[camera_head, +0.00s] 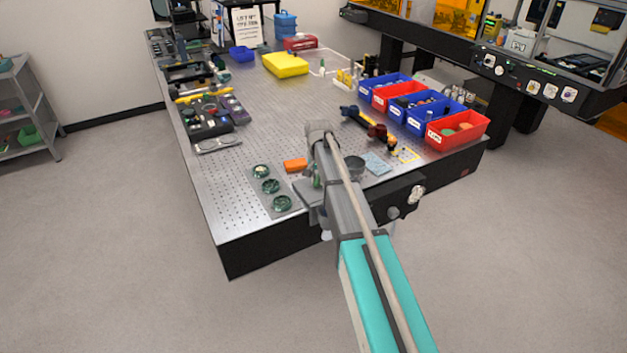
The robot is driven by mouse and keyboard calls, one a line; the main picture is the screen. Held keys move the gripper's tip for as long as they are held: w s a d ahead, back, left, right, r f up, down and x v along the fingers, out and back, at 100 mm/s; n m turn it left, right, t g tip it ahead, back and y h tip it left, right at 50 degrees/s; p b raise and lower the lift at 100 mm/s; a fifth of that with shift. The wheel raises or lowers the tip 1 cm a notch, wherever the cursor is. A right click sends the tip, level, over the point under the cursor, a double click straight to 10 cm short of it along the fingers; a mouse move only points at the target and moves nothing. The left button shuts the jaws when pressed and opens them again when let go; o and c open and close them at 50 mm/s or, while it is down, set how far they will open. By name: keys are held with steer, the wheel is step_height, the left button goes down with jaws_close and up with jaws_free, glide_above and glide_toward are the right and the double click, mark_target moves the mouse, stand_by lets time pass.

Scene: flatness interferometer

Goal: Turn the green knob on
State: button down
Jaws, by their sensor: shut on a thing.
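My arm (352,215) reaches from the bottom of the head view up to the front edge of the table. Its grey end joint (320,129) shows above the table's near part. My gripper is hidden behind my arm, so its jaws and anything between them do not show. A black control panel (375,203) is on the table's front side, partly covered by my arm. A pale round knob (417,194) shows at its right. No green knob can be made out clearly.
The perforated metal table (275,115) carries a plate with round green parts (270,187), an orange block (295,165), a yellow case (286,64) and several blue and red bins (457,132). A dark-legged bench stands at the right. The floor in front is clear.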

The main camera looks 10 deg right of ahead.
steer(key=n, duration=0.4)
steer(key=shift+w+d+n, duration=0.15)
steer(key=shift+d+n, duration=0.1)
steer(key=shift+n, duration=0.05)
steer(key=n, duration=0.4)
steer(key=shift+a+n, duration=0.1)
steer(key=shift+n, duration=0.3)
steer(key=c, duration=0.6)
jaws_free()
steer(key=shift+r, duration=0.15)
